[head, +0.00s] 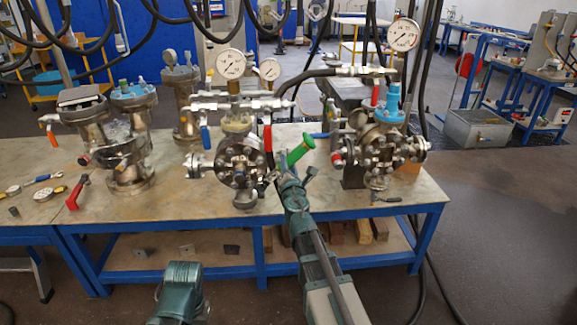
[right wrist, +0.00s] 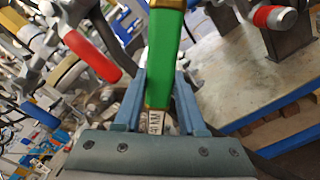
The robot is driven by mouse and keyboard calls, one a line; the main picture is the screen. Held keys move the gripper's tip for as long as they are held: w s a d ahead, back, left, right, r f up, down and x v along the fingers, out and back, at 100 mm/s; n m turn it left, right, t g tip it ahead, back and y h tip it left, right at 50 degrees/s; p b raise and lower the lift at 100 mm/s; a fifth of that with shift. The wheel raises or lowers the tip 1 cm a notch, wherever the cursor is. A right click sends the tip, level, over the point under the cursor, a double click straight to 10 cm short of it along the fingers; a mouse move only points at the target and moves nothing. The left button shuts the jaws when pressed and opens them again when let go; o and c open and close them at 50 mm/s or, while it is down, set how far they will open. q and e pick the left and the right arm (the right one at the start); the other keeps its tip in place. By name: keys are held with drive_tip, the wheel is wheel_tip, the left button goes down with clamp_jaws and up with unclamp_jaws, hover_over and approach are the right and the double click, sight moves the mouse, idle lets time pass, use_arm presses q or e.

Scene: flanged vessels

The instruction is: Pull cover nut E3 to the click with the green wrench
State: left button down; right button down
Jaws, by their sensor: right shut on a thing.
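My right gripper (head: 298,178) is shut on the green wrench (head: 299,149), to the right of the middle vessel's round bolted cover (head: 240,161). In the right wrist view, the wrench (right wrist: 163,55) stands between the blue fingers of the gripper (right wrist: 160,100), with a small white printed tag at its lower end. It runs out of the top of that view. I cannot see the wrench's working end clearly or tell whether it touches a nut. Several nuts ring the cover, but no E3 marking is readable. One teal link of my left arm shows at the bottom; its gripper is not visible.
A red-handled lever (head: 268,139) is close left of the wrench and also shows in the right wrist view (right wrist: 92,57). Another flanged vessel (head: 383,140) with a blue top stands to the right. Vessels and loose tools (head: 48,179) are on the left of the bench (head: 200,222).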

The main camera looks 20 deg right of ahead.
drive_tip(key=shift+x, duration=1.1)
drive_tip(key=shift+w, duration=0.1)
drive_tip(key=shift+f, duration=0.1)
